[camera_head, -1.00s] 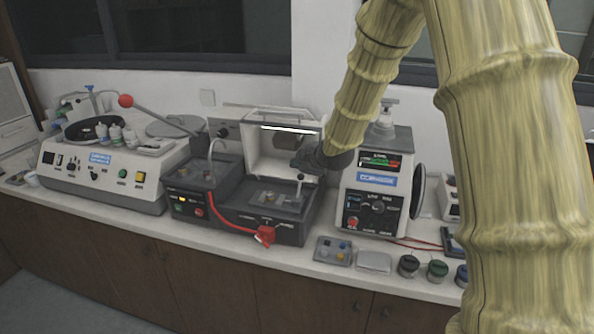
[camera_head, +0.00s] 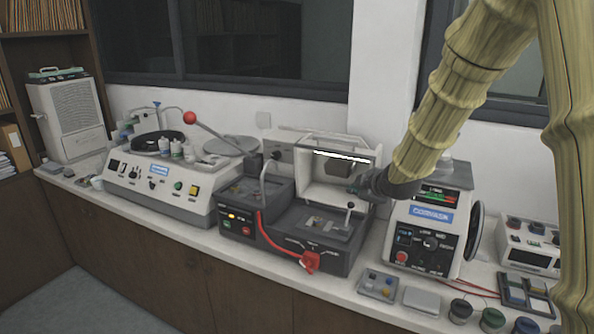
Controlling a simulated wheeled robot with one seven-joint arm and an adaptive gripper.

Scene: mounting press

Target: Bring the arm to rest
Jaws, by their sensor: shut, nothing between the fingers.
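My arm, with yellow-green ribbed sleeves, reaches in from the upper right. My gripper (camera_head: 360,186) is a small dark shape at the arm's end, in front of the open white hood (camera_head: 341,195) of the mounting press (camera_head: 318,233). By its look the gripper is shut and empty, though its fingers are small and partly hidden by its wrist. I cannot tell whether the gripper touches the hood or lever.
A polisher (camera_head: 155,190) with bottles and a red-ball lever stands left. A white machine with a display (camera_head: 434,222) stands close right of the gripper. A small tray (camera_head: 378,284), a white box (camera_head: 421,301) and several jars line the counter's front edge.

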